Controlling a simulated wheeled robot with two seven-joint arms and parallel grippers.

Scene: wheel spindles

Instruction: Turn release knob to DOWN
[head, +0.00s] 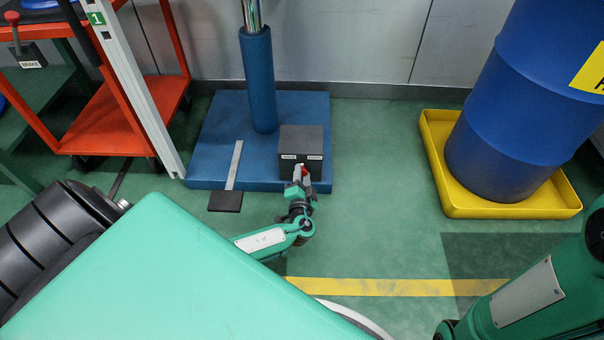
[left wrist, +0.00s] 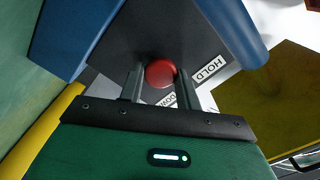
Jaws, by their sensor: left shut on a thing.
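The release knob is a red ball (head: 304,171) at the front of a dark grey box (head: 301,143) on the blue base of a post. It also shows red in the left wrist view (left wrist: 160,73). My left gripper (head: 301,178) is shut on the knob, with one finger on each side of it. In the left wrist view, a HOLD label (left wrist: 209,69) is clear beside the knob. A second label (left wrist: 167,100), apparently DOWN, is partly hidden by a finger. My right gripper is out of the picture.
The blue base (head: 209,136) carries a blue post (head: 258,80) and has a dark pedal (head: 225,201) at its front. A blue drum (head: 523,100) stands in a yellow tray (head: 481,211) to the right. An orange cart (head: 108,115) stands left. Green floor between base and tray is clear.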

